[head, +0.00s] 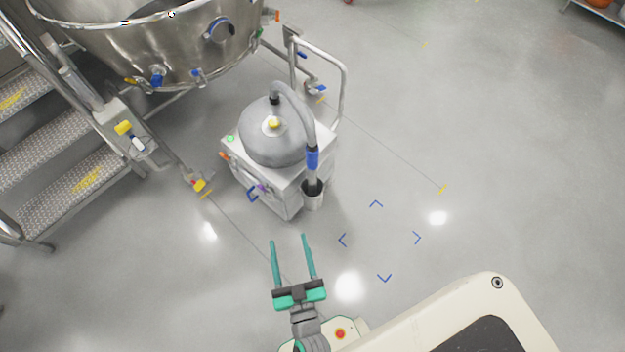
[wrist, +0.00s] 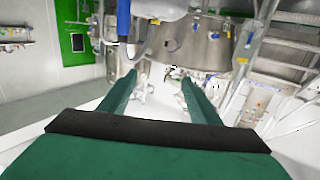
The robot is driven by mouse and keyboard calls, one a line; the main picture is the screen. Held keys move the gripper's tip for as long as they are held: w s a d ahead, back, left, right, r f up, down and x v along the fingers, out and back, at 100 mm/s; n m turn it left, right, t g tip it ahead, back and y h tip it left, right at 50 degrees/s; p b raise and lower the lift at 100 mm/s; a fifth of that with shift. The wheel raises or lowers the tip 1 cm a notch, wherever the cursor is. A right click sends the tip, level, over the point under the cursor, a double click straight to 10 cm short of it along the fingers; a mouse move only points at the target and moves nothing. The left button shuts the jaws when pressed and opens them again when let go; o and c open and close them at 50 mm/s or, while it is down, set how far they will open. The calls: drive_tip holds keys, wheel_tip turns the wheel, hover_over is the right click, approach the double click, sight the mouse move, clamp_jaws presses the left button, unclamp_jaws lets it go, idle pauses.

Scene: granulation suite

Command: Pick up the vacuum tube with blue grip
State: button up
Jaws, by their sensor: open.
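The vacuum tube with blue grip (head: 313,158) rises from the top of a domed vacuum unit (head: 268,150), bends over and hangs down at its right front side. Its lower end sits in a grey cup-like holder (head: 313,196). In the wrist view the blue grip (wrist: 124,18) shows at the upper left, cut off by the top edge. My gripper (head: 288,239) is open and empty, with its two green fingers apart, pointing toward the unit from the front. It is apart from the tube, in front of it and a little left of it in the head view.
A large steel vessel (head: 150,45) stands at the back left, with metal stairs (head: 75,165) beside it. The unit has a push handle (head: 342,85) at its back right. Blue corner marks (head: 385,278) lie on the floor. The floor to the right is clear.

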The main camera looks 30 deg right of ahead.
drive_tip(key=w+d+f+m+h, duration=0.4)
drive_tip(key=w+d, duration=0.3)
drive_tip(key=w, duration=0.4)
drive_tip(key=m+g+h, duration=0.1)
drive_tip(key=g+h, duration=0.2)
drive_tip(key=h, duration=0.1)
approach(313, 158)
drive_tip(key=x, duration=0.5)
drive_tip(key=shift+w+d+r, duration=0.1)
drive_tip(key=x, duration=0.5)
drive_tip(key=shift+w+d, duration=0.15)
drive_tip(key=shift+w, duration=0.1)
drive_tip(key=x, duration=0.5)
drive_tip(key=shift+w+a, duration=0.2)
drive_tip(key=shift+w, duration=0.1)
drive_tip(key=c, duration=1.1)
